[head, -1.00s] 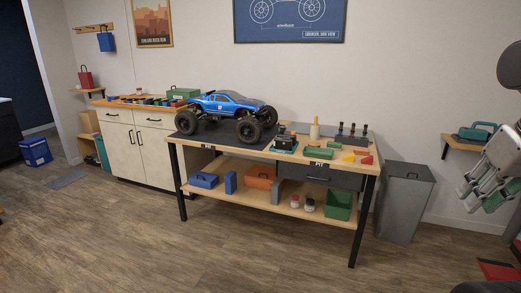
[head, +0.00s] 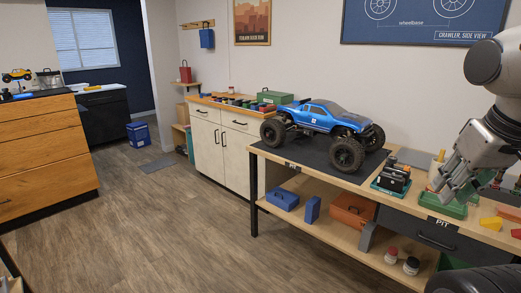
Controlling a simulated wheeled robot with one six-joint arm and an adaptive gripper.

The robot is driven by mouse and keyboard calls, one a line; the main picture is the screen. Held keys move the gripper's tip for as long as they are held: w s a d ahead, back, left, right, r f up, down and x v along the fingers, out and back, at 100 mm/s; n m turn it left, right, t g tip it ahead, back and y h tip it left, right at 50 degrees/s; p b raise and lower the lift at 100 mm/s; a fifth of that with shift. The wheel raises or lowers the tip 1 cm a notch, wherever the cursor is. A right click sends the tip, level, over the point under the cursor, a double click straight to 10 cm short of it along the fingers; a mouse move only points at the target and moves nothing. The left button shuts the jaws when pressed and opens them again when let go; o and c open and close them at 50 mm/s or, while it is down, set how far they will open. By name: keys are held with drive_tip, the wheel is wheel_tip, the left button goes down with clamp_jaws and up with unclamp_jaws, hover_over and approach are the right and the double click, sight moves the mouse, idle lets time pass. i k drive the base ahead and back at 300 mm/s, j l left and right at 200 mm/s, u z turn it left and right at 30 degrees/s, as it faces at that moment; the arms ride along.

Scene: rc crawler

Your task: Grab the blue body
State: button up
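The blue body (head: 322,116) is the shell of an RC crawler with large black tyres (head: 347,154). The crawler stands upright on a dark mat (head: 300,151) on the workbench, in the middle of the head view. My gripper (head: 448,194) is at the right of the view, apart from the crawler and to its right. Its fingers point down and left over the bench's right part. Its fingers overlap in this view, so how far they are open is unclear. I see nothing held in it.
A black device on a green tray (head: 391,179) stands right of the crawler. Blue boxes (head: 283,198) and an orange case (head: 352,208) lie on the lower shelf. A cabinet (head: 226,147) stands behind left. A wooden drawer unit (head: 40,150) is far left. The floor (head: 170,235) in front is clear.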

sight(323, 115)
drive_tip(key=i+j+u, duration=0.1)
drive_tip(key=i+u, duration=0.95)
drive_tip(key=i+j+z, duration=0.15)
drive_tip(key=i, duration=0.75)
drive_tip(key=i+z, duration=0.75)
drive_tip(key=i+j+z, duration=0.15)
drive_tip(key=z, duration=0.25)
drive_tip(key=i+j+z, duration=0.8)
drive_tip(key=k+l, duration=0.1)
